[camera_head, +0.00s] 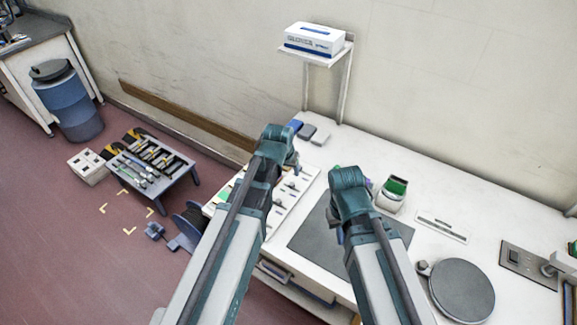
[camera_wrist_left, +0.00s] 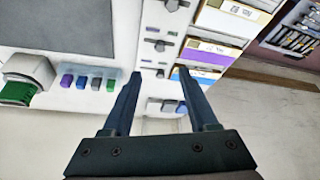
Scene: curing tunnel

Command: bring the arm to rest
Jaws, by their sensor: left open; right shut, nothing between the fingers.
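My left arm reaches up over the white bench (camera_head: 392,248), with its wrist above a white tray. In the left wrist view my left gripper (camera_wrist_left: 162,88) has its two dark fingers apart, with nothing held between them. My right arm's wrist (camera_head: 350,192) is over the dark mat (camera_head: 312,232). My right gripper (camera_head: 338,234) is mostly hidden behind its wrist; it is shut and I see nothing in it.
A green-topped device (camera_head: 393,193) stands right of my right wrist, with a round dark plate (camera_head: 462,290) nearer. A small wall shelf (camera_head: 313,55) bears a white box. A tool stand (camera_head: 150,165) and blue bin (camera_head: 68,102) are on the floor at left.

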